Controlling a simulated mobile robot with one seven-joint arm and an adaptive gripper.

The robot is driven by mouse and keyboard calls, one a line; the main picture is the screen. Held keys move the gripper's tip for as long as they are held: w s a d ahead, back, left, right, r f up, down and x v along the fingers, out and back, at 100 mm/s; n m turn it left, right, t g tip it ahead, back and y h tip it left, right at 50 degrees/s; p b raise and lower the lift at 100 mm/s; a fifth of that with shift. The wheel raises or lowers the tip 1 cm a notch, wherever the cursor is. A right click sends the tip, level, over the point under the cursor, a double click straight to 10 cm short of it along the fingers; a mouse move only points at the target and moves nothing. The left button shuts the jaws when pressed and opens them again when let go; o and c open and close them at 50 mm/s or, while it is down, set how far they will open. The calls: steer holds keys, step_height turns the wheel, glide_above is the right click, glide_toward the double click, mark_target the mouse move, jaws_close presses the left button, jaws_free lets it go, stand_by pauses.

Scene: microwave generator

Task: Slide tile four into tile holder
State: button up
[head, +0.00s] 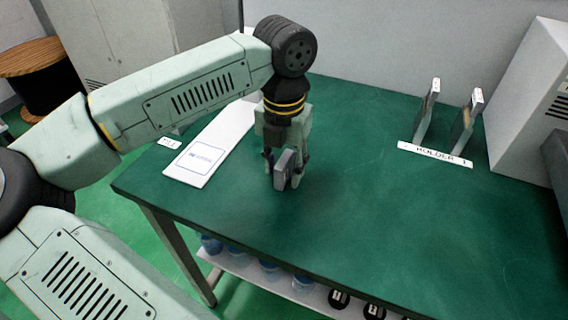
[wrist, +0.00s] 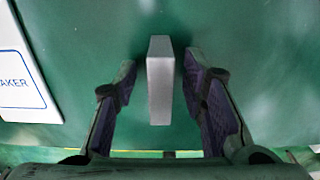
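A grey rectangular tile (head: 284,166) stands upright at the left-middle of the green table. It also shows in the wrist view (wrist: 160,80), between the two fingers. I cannot read a number on it. My gripper (wrist: 159,72) points down over the tile with a finger on each side. In the wrist view, a gap shows between the tile and each finger, so the gripper is open. In the head view my gripper (head: 285,180) partly hides the tile. The tile holder (head: 428,110), two upright grey plates with a gap between them, stands at the back right.
A white "HOLDER 1" label (head: 435,153) lies before the holder. A white panel (head: 205,155) lies left of my gripper, with a small label (head: 170,142) beside it. A white box (head: 535,100) stands at the right. The table between tile and holder is clear.

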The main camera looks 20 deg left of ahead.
steer(key=shift+f, duration=0.25)
steer(key=shift+c, duration=0.5)
jaws_close()
